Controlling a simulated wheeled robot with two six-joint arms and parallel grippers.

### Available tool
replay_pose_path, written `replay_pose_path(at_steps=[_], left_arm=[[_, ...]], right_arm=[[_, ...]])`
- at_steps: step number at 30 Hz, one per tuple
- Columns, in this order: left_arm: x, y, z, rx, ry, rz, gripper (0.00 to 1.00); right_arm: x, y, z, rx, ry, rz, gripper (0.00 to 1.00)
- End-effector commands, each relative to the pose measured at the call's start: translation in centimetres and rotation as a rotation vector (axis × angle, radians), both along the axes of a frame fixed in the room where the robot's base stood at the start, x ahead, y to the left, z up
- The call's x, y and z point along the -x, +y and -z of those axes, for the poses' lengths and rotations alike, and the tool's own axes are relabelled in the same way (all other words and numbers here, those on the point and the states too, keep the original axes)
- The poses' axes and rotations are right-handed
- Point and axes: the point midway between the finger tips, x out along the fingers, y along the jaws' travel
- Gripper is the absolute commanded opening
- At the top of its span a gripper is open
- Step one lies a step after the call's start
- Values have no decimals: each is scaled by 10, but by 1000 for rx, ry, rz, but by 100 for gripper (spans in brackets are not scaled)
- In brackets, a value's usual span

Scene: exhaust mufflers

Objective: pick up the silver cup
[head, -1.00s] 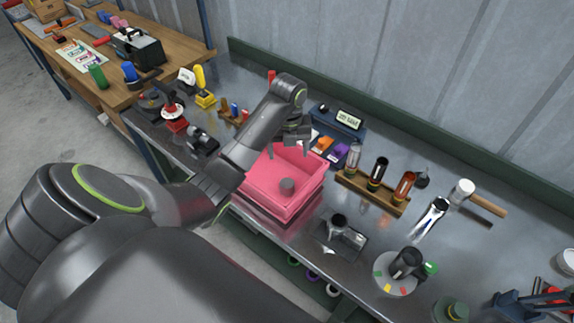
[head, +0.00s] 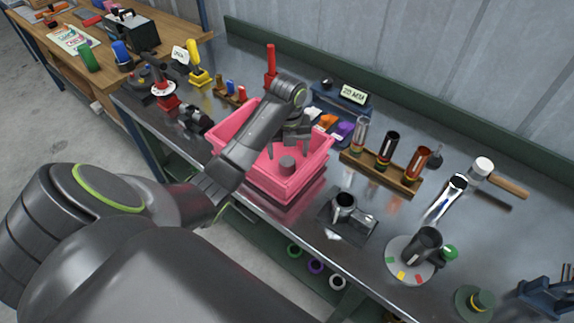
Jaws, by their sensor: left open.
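My left forearm hides part of the bin. My right gripper is not in view.
A wooden rack (head: 378,174) with several cylinders stands right of the bin. A round grey disc (head: 409,262) with a dark mug (head: 425,243) is at the front right. A red upright piece (head: 270,62) stands behind my arm. Bare metal bench lies around the plate.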

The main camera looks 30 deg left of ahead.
Motion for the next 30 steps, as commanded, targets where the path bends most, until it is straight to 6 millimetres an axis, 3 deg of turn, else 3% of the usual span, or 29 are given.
replay_pose_path(at_steps=[8,10,16,24,30], left_arm=[[-2,3,26,-1,1,0,73],[-2,5,29,0,5,-2,73],[-3,6,54,-1,2,0,73],[-3,6,57,-1,1,1,73],[-3,6,57,-1,0,1,47]], right_arm=[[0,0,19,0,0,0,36],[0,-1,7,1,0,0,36],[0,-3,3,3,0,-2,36],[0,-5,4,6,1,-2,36],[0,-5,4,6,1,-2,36]])
